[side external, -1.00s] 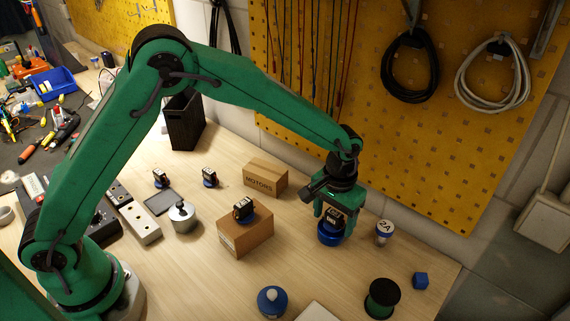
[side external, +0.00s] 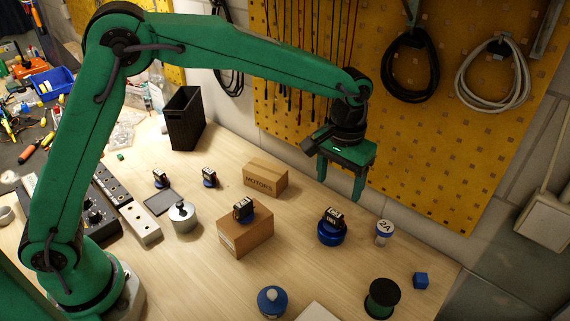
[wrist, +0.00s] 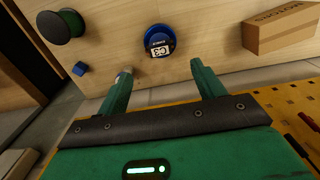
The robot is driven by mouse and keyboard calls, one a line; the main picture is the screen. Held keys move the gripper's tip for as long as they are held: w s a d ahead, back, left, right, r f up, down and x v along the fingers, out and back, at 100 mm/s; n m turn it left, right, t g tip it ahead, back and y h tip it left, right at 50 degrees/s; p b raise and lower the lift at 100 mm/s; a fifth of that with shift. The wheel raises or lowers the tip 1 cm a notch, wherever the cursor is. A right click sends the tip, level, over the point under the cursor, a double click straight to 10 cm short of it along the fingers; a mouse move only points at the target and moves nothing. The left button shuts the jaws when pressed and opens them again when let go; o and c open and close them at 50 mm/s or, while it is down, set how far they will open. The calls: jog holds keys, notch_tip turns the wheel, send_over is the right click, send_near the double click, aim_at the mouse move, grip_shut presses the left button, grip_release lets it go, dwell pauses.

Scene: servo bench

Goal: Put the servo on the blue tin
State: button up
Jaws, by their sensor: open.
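A black servo (side external: 333,216) with a white label rests on top of the round blue tin (side external: 331,236), toward the right of the bench. In the wrist view the servo (wrist: 160,47) sits on the blue tin (wrist: 151,30), beyond my fingertips. My gripper (side external: 341,188) is open and empty, raised above and slightly behind the tin, apart from the servo. Its two green fingers also show in the wrist view (wrist: 160,72), spread wide with nothing between them.
Another servo (side external: 243,209) sits on a brown box (side external: 245,236); two more stand farther back. A MOTORS carton (side external: 266,179), a 2A jar (side external: 384,232), a blue cube (side external: 420,281) and a green spool (side external: 382,299) stand nearby. A yellow pegboard (side external: 450,150) is behind.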

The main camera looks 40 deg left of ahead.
jog(key=shift+r, duration=0.65)
jog(key=s+a+r+t, duration=0.2)
jog(key=s+a+r, duration=0.75)
jog(key=a, duration=0.25)
jog(key=s+a+t, duration=0.3)
jog(key=s+a, duration=0.7)
jog(key=s, duration=0.4)
jog(key=shift+s+f+t, duration=0.3)
jog(key=shift+f, duration=0.15)
